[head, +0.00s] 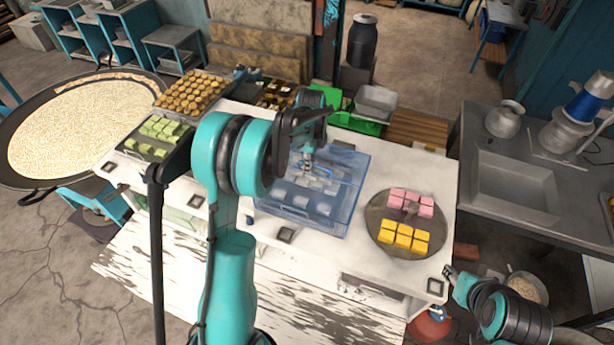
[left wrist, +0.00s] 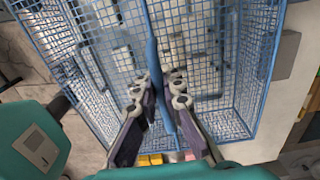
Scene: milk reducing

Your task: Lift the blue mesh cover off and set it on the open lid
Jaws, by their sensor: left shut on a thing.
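The blue mesh cover (head: 350,185) is a see-through box shape on the white table, left of the round plate. Pale blocks show through it. In the left wrist view the mesh (left wrist: 215,60) fills most of the picture, with a blue bar across its middle. My left gripper (head: 307,165) is above the cover, and in the left wrist view its fingers (left wrist: 160,92) are closed around the bar. I cannot tell whether the cover's lower edge touches the table. My right gripper (head: 447,273) is by the table's front right corner, too small to read. I cannot make out an open lid.
The round plate (head: 378,238) with pink and yellow blocks is right of the cover. Trays of green pieces (head: 158,132) and brown sweets (head: 190,95) are at the left. A green crate (head: 352,118) and grey bin (head: 376,100) stand behind. The front tabletop is mostly clear.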

